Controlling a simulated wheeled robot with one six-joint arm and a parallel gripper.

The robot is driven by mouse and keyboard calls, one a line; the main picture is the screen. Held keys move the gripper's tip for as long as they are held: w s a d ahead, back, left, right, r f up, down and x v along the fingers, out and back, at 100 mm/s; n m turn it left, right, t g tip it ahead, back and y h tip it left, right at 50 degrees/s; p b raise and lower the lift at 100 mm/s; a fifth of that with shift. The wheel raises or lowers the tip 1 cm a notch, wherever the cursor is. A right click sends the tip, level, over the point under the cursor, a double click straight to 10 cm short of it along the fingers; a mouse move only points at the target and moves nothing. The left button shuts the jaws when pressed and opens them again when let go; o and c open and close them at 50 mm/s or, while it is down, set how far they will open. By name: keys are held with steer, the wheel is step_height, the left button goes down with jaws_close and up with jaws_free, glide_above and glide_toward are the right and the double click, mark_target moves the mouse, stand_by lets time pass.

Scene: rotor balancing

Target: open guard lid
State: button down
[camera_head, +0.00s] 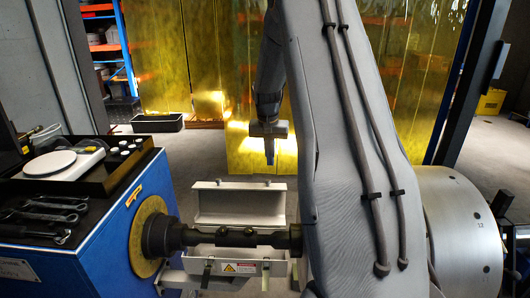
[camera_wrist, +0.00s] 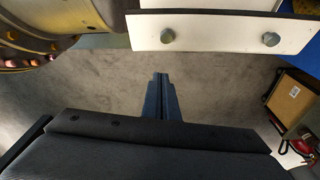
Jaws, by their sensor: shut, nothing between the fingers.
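My gripper (camera_head: 270,158) is shut and empty. It points down, above and a little to the right of the lid, apart from it in the picture. In the wrist view, the blue-grey fingers of my gripper (camera_wrist: 161,80) are together over bare floor.
A blue machine housing (camera_head: 110,235) stands left, with wrenches (camera_head: 45,212) and a white round plate (camera_head: 63,164) on top. A large metal drum (camera_head: 462,230) is at right. The wrist view shows a pale bar with two bolts (camera_wrist: 215,32) and a cardboard box (camera_wrist: 292,98).

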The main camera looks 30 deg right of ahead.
steer(key=f+p, duration=0.1)
steer(key=s+a+f+p, duration=0.1)
steer(key=f, duration=0.1)
steer(key=s+a+f, duration=0.1)
steer(key=shift+f+p, duration=0.2)
steer(key=shift+p, duration=0.2)
steer(key=shift+a, duration=0.1)
